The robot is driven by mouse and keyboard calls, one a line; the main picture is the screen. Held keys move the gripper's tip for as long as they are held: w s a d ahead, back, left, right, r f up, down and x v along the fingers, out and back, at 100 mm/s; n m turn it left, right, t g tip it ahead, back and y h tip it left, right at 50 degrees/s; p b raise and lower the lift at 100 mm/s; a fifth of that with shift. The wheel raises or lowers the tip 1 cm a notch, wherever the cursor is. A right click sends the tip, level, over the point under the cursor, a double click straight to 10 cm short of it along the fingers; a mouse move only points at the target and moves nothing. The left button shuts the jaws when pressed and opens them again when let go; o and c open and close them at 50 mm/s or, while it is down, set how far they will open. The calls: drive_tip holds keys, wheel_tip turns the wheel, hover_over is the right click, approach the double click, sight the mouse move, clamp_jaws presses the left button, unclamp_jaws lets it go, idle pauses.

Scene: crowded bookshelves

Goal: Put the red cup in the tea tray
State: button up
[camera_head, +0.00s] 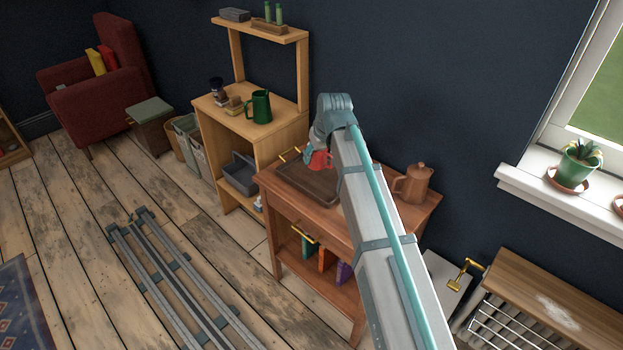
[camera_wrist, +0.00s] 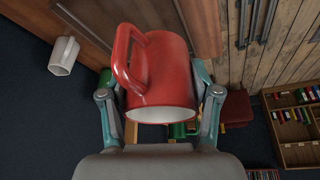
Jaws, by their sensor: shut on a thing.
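The red cup (camera_wrist: 165,75) fills the middle of the wrist view, its rim towards the camera and its handle at upper left. My gripper (camera_wrist: 160,98) is shut on it, one finger at each side. In the head view the red cup (camera_head: 318,160) shows small below my wrist, partly hidden by my arm. The tea tray (camera_head: 297,190) is a dark brown tray with a brass handle on the wooden side table. The cup appears over the tray's back right part; I cannot tell whether it touches the tray.
A copper-brown pot (camera_head: 415,183) stands on the table (camera_head: 345,232) right of my arm. A light wooden shelf unit (camera_head: 215,125) with a green jug (camera_head: 259,107) stands to the left. A white mug (camera_wrist: 64,55) shows in the wrist view. Books (camera_head: 325,258) stand on the lower shelf.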

drive_tip(key=w+a+f, duration=0.1)
drive_tip(key=w+f, duration=0.1)
drive_tip(key=w, duration=0.2)
drive_tip(key=w+a+f+p, duration=0.1)
drive_tip(key=w+f, duration=0.2)
drive_tip(key=w, duration=0.1)
drive_tip(key=w+a+f+p, duration=0.1)
drive_tip(key=w+a+f, duration=0.1)
drive_tip(key=w+f, duration=0.1)
drive_tip(key=shift+w, duration=0.6)
drive_tip(key=shift+w+a+f, duration=0.15)
drive_tip(key=shift+w+f, duration=0.5)
drive_tip(key=shift+f, duration=0.2)
drive_tip(key=shift+f+p, duration=0.45)
drive_tip(key=shift+f, duration=1.2)
drive_tip(key=o, duration=1.3)
drive_tip(key=shift+f, duration=0.15)
drive_tip(key=b+v, duration=0.1)
drive_tip(key=v, duration=1.1)
